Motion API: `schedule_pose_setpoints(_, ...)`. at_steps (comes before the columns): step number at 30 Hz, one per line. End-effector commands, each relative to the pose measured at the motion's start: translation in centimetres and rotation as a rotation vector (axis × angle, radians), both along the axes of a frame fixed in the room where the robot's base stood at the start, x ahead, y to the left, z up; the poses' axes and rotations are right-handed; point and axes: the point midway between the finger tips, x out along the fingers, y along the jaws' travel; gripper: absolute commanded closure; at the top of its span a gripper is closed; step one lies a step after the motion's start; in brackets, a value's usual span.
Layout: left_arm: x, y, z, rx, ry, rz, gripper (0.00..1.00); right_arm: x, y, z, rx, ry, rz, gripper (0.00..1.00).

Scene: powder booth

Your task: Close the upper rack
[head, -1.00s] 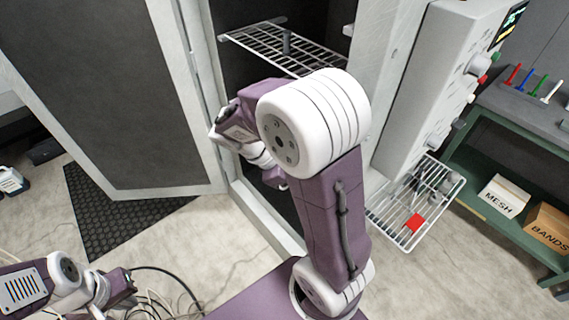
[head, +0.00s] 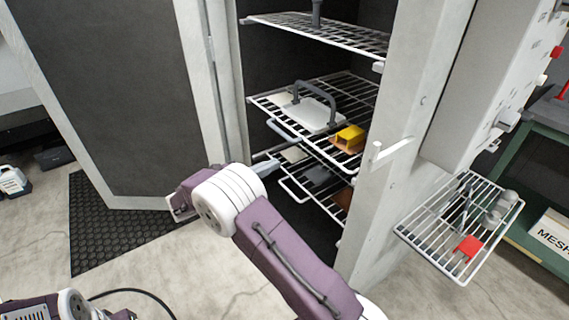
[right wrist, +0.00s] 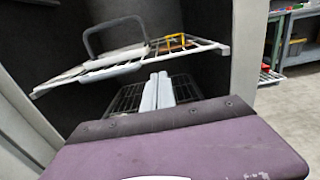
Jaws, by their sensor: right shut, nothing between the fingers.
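In the head view the open booth holds wire racks one above another. The topmost rack (head: 330,36) carries a dark upright post. The rack below it (head: 358,92) carries a pale plate with a grey arched handle (head: 318,100) and a yellow block (head: 350,136). It also shows in the right wrist view (right wrist: 205,47), its front edge toward me. A lower rack (head: 292,188) lies beneath. My right gripper (head: 266,167) is shut and empty at the booth opening, below the loaded rack's front in the wrist view (right wrist: 158,90). My left gripper is out of view.
The booth door (head: 110,80) stands open at the left. The frame post (head: 400,130) bounds the opening on the right. A small side rack (head: 425,225) with a red item sticks out beyond it. A black mat (head: 110,235) lies on the floor.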

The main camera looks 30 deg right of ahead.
Motion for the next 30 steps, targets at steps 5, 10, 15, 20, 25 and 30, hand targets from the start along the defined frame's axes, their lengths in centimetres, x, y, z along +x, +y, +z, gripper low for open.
schedule_pose_setpoints(5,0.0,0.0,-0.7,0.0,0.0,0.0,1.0,0.2,-4.0,-0.2,0.0,0.0,-0.005,1.0)
schedule_pose_setpoints(10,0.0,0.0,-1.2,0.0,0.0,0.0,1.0,0.5,-7.7,-0.2,0.001,0.0,-0.005,1.0)
schedule_pose_setpoints(15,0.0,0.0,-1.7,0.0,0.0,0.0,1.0,0.7,-10.6,-0.2,0.001,-0.001,-0.004,1.0)
schedule_pose_setpoints(20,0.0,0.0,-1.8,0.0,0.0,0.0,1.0,0.9,-12.0,-0.1,0.001,-0.001,-0.002,1.0)
schedule_pose_setpoints(25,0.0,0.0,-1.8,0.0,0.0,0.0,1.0,0.9,-12.3,0.0,0.001,-0.001,0.0,1.0)
schedule_pose_setpoints(30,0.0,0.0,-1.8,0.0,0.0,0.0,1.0,0.9,-12.2,0.0,0.001,0.0,0.0,1.0)
